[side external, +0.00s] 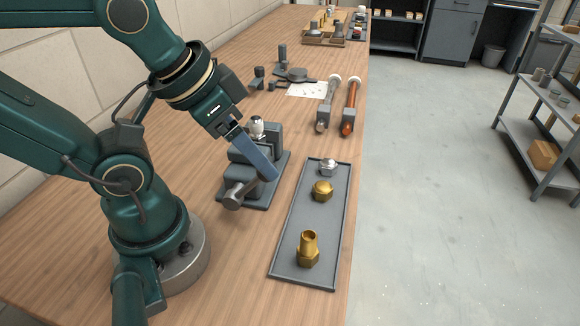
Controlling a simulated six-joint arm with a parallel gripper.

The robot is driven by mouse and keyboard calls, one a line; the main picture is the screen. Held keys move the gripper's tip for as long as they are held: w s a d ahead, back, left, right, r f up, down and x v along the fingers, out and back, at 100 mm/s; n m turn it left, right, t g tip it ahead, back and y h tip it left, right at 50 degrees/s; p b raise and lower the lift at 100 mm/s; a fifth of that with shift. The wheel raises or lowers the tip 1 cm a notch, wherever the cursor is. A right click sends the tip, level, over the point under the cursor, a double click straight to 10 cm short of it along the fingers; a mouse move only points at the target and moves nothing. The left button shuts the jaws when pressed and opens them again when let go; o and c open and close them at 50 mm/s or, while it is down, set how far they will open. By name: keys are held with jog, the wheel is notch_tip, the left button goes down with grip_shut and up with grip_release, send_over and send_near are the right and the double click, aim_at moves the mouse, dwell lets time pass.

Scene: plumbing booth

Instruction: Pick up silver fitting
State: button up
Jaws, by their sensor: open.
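A silver hex fitting (328,167) sits at the far end of a long grey tray (289,222). Nearer in the same tray are a brass hex cap (322,190) and a taller brass fitting (308,248). My gripper (268,170) points down over a grey vise (238,170), left of the tray and apart from the silver fitting. The jaws are open; one long blue-grey finger shows clearly, the other is mostly hidden. A shiny silver piece (257,124) shows behind the finger at the vise; its lower part is hidden.
Two pipes, one silver (328,103) and one copper (351,107), lie beyond the tray. A white sheet (307,90) and dark tools (291,76) lie farther back. The bench's right edge runs close beside the tray. Bare wood lies at the front.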

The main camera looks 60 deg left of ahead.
jog(key=shift+c, duration=0.3)
jog(key=m+g+y, duration=0.5)
jog(key=m+y, duration=0.3)
jog(key=m, duration=0.2)
send_over(258, 122)
jog(key=s+d, duration=0.3)
jog(key=s, duration=0.4)
jog(key=w+a+m+y, duration=0.1)
jog(key=w+f+m+y, duration=0.1)
jog(key=w+m, duration=0.1)
jog(key=w+a+m+g+y, duration=0.1)
jog(key=shift+w+a+f+y, duration=0.2)
jog(key=shift+a+f+y, duration=0.05)
jog(key=shift+a+y, duration=0.1)
jog(key=w+f+m+y, duration=0.1)
jog(key=w+f+m, duration=0.1)
jog(key=f+m, duration=0.1)
jog(key=shift+w+d+f+m+y, duration=0.2)
jog(key=shift+w+m+y, duration=0.1)
jog(key=shift+w+y, duration=0.1)
jog(key=shift+f, duration=0.2)
jog(key=shift+s+a+f, duration=0.1)
jog(key=shift+f, duration=0.05)
jog(key=shift+x, duration=2.35)
